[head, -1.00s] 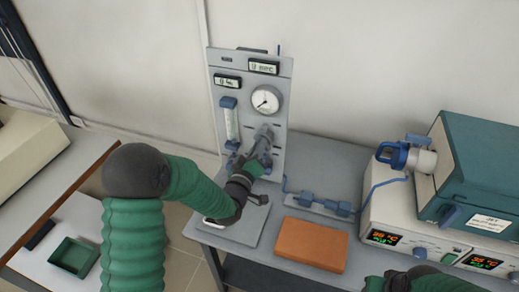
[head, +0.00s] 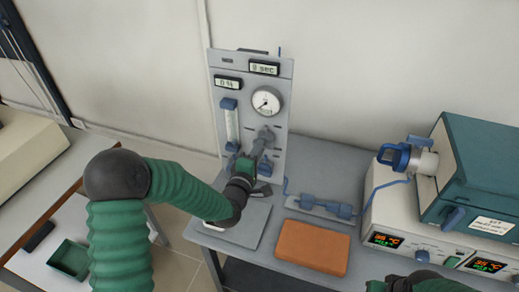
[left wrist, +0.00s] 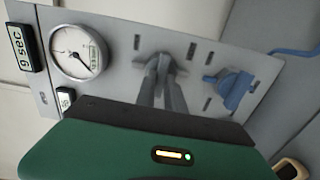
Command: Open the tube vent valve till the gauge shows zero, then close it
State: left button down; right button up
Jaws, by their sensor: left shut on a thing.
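The grey upright panel (head: 226,66) carries a round white gauge (head: 266,103), whose dark needle points to the lower left of its dial; the gauge also shows in the left wrist view (left wrist: 78,52). My left gripper (head: 265,140) is at the panel below the gauge. In the left wrist view its grey fingers (left wrist: 160,88) are shut on a grey valve handle (left wrist: 158,62), mostly hidden between them. A blue valve (left wrist: 232,90) sits beside them, apart from the fingers. Only the dark top of my right gripper (head: 412,282) shows at the bottom edge; its fingers are not clear.
A timer display (head: 264,67), a smaller display (head: 228,83) and a flow tube (head: 231,122) are on the panel. An orange-brown block (head: 312,247) lies on the grey table. Furnaces (head: 480,180) stand at the right. A green tray (head: 70,258) is at the left.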

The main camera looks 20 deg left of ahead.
pick_arm(q)
jog(key=shift+a+f, duration=0.1)
jog(key=shift+f, duration=0.15)
dwell(0.3)
jog(key=c, duration=1.5)
grip_release()
jog(key=shift+o, duration=0.3)
jog(key=shift+a, duration=0.1)
jog(key=shift+s+r, duration=0.1)
jog(key=s+p, duration=1)
jog(key=s, duration=0.6)
jog(key=shift+s+a, duration=0.3)
jog(key=shift+s, duration=0.05)
jog(key=shift+w, duration=0.1)
